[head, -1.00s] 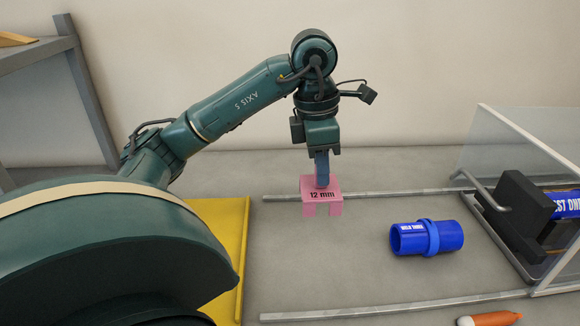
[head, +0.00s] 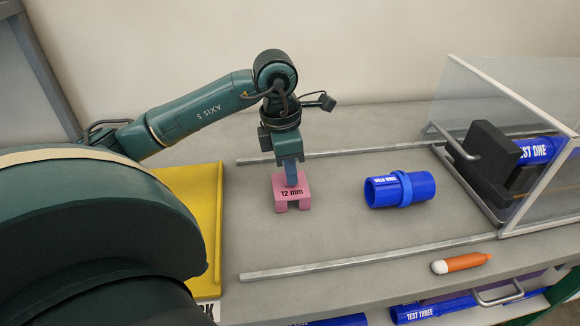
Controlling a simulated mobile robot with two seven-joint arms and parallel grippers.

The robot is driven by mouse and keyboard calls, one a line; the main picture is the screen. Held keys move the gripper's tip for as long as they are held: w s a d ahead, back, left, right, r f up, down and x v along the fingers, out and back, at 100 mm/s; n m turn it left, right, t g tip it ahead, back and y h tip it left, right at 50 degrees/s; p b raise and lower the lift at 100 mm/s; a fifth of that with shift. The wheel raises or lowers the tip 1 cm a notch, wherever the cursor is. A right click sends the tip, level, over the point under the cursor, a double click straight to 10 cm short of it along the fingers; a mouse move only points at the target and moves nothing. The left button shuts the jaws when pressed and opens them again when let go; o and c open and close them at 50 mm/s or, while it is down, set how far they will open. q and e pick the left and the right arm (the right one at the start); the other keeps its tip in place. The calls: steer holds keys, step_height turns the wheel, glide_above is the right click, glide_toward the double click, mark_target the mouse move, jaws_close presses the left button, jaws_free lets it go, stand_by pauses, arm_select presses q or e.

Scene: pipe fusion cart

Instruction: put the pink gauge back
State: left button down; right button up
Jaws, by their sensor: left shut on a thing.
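The pink gauge (head: 293,198), a block with a notch underneath and the label "12 mm", is in the middle of the head view. My left gripper (head: 290,175) points down from above and is shut on the gauge's top. The gauge is upright at or just above the grey worktop, left of the blue pipe piece; I cannot tell whether it touches the surface. My right gripper does not show.
A blue pipe piece with a collar (head: 400,189) lies to the right. Two metal rails (head: 370,258) run along the worktop (head: 330,230). A clear-walled enclosure (head: 490,95) with a dark clamp (head: 488,160) stands right. An orange marker (head: 463,262) lies in front. A yellow tray (head: 213,270) is left.

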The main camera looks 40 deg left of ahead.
mark_target(283, 185)
arm_select(q)
steer(key=shift+f, duration=0.1)
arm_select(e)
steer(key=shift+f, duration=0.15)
arm_select(q)
steer(key=shift+f+b, duration=0.15)
steer(key=shift+b, duration=0.15)
steer(key=c, duration=1.4)
jaws_free()
steer(key=shift+r+p, duration=0.4)
step_height(283, 185, up, 12)
steer(key=s+p, duration=0.1)
steer(key=shift+a+f+p, duration=0.15)
steer(key=shift+a+p, duration=0.2)
steer(key=shift+a, duration=0.1)
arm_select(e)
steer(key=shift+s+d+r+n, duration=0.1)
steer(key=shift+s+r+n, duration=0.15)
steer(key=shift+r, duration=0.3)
arm_select(q)
steer(key=shift+s, duration=0.1)
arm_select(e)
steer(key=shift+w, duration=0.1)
